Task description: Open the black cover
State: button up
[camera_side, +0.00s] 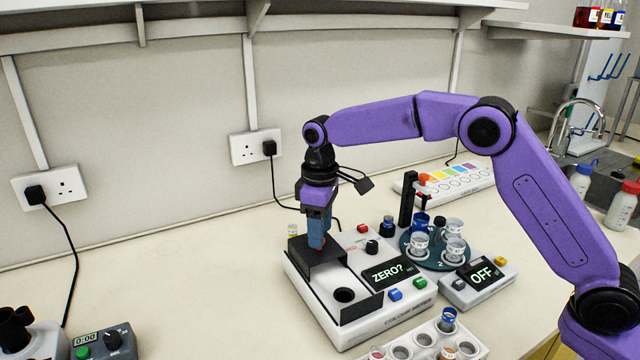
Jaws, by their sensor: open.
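The black cover (326,267) is a dark box-like piece on the back left part of the white colour meter (372,331). My gripper (317,246) points straight down at the cover's top, with its blue fingers and reddish tips at or just over it. The fingers overlap the cover from this side, so I cannot tell whether they touch it. The gripper is open and nothing shows held in it. The meter's display (388,273) reads "ZERO?". A round dark opening (344,295) is in front of the cover.
A teal carousel (433,264) with several cups stands right of the meter, beside a small box reading "OFF" (482,273). A white cup rack (432,341) lies in front. A grey timer box (105,344) is at front left.

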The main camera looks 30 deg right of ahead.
notch_tip(320, 180, up, 16)
dwell(0.6)
dwell(0.5)
jog(key=s+d+f+n, duration=0.1)
jog(key=s+d+f, duration=0.1)
jog(key=s, duration=0.7)
jog(key=s+d+f+n, duration=0.1)
jog(key=s+f, duration=0.2)
jog(key=s, duration=0.7)
jog(key=s+d+f, duration=0.5)
jog(key=s+d, duration=0.2)
jog(key=s, duration=0.3)
jog(key=s+d+f+n, duration=0.1)
jog(key=s+d+f, duration=0.4)
jog(key=s, duration=0.5)
jog(key=d, duration=0.2)
jog(key=shift+d+n, duration=0.3)
jog(key=shift+d, duration=0.05)
